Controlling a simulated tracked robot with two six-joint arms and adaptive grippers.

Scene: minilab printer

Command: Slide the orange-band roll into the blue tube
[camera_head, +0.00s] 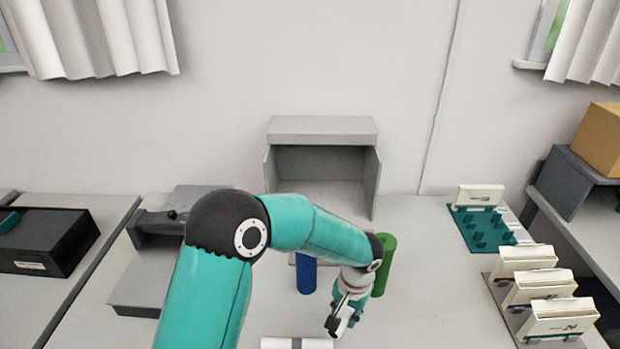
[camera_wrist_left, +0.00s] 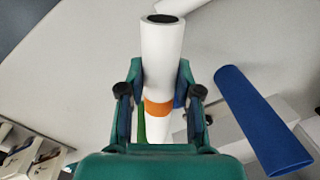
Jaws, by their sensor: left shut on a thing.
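In the left wrist view a white roll with an orange band (camera_wrist_left: 158,106) lies between the fingers of my left gripper (camera_wrist_left: 159,92). The gripper is shut on it near the band. The roll's dark-centred end points to the top of that view. The blue tube (camera_wrist_left: 262,120) lies to the right of the roll there, apart from it. In the head view the blue tube (camera_head: 305,274) is left of my left gripper (camera_head: 344,316), partly behind my arm. The held roll is hard to make out in the head view. My right gripper is not in view.
A green tube (camera_head: 384,266) stands just right of my left wrist. A grey open-fronted box (camera_head: 322,131) is at the back. Racks with white boxes (camera_head: 527,259) stand at right. The table between is clear.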

